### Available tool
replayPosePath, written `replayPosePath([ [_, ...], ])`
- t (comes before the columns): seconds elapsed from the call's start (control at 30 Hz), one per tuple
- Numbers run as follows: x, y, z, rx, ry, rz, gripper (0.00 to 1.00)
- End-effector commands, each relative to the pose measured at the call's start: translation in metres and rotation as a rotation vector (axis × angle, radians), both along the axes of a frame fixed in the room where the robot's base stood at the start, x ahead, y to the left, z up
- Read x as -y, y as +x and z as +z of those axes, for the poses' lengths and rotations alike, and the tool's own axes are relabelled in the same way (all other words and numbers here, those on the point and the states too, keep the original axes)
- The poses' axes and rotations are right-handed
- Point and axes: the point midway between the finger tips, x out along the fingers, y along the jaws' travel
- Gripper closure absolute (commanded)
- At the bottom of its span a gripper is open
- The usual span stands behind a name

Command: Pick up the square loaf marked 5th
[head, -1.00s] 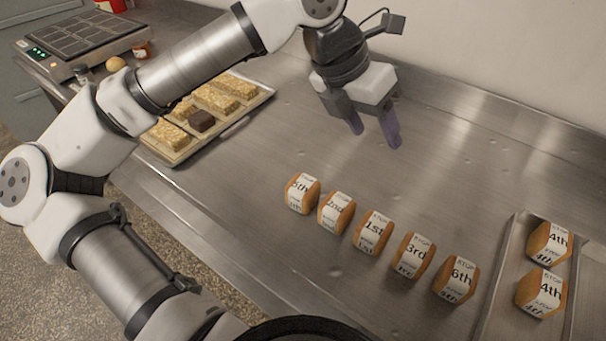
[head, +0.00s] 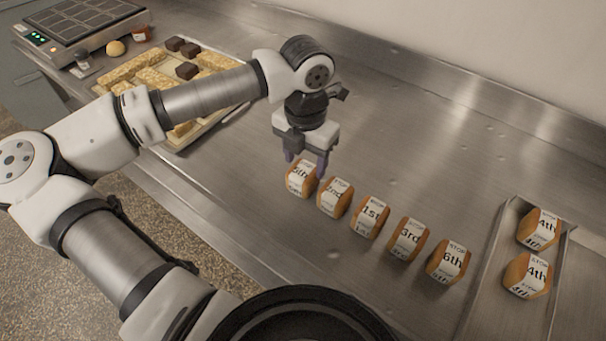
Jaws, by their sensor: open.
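The square loaf marked 5th (head: 301,180) is a small brown loaf with a white printed band. It stands at the left end of a row of loaves on the steel counter. My gripper (head: 306,166) is open and points down, just above and behind this loaf. Its fingers overlap the loaf's top edge in the head view. I cannot tell whether they touch it or are around it.
To its right stand loaves marked 2nd (head: 335,198), 1st (head: 370,217), 3rd (head: 408,239) and 6th (head: 448,262). A metal tray (head: 487,272) at right holds two 4th loaves. A pastry tray (head: 213,121) lies behind my arm. The counter behind the row is clear.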

Motion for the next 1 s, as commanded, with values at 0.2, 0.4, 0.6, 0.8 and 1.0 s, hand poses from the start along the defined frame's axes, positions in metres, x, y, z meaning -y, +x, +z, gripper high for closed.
replayPosePath([
  [0.2, -0.004, -0.008, -0.03, -0.003, -0.003, 0.0, 0.44],
  [0.4, -0.004, -0.008, -0.045, -0.001, 0.0, -0.001, 0.44],
  [0.6, -0.004, -0.008, -0.045, -0.001, 0.0, -0.001, 0.46],
  [0.8, -0.004, -0.008, -0.045, -0.001, 0.0, -0.001, 0.72],
  [1.0, -0.004, -0.008, -0.044, -0.001, -0.001, -0.001, 0.73],
])
